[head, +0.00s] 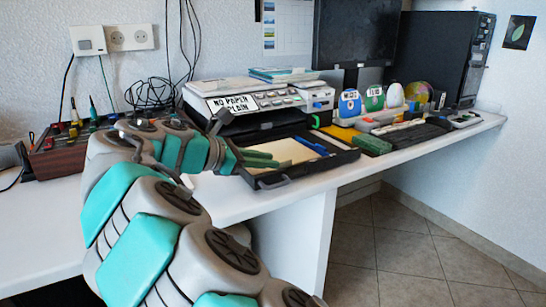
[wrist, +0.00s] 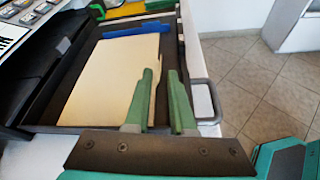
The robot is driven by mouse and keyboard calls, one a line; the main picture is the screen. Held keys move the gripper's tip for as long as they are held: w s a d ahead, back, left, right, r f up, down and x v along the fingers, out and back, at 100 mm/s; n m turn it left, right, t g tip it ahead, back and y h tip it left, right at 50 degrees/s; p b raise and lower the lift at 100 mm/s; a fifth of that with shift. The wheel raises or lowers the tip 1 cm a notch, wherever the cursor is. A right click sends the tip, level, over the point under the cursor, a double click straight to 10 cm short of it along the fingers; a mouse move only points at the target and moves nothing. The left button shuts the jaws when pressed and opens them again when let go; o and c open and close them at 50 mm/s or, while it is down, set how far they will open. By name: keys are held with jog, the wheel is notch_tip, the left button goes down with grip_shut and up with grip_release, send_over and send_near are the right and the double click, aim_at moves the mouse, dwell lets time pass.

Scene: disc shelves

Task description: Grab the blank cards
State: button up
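The blank cards appear as a flat cream stack (wrist: 112,82) lying in a black open drawer or tray (head: 330,163). The stack also shows in the head view (head: 288,150), partly hidden by my gripper. My gripper (wrist: 163,82) has two green fingers, apart with a gap between them and nothing held. In the wrist view the fingers reach over the right side of the tray, with the left finger overlapping the cards' right edge. In the head view my gripper (head: 277,160) is at the tray's left front. Whether the fingertips touch anything cannot be told.
A blue item (head: 312,145) lies at the cards' far edge. The printer (head: 262,97) labelled "NO PAPER" stands behind the tray. A grey handle (wrist: 206,99) sticks out from the tray's side.

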jog(key=x, duration=0.4)
jog(key=shift+w+d+f, duration=0.1)
grip_shut()
dwell(0.3)
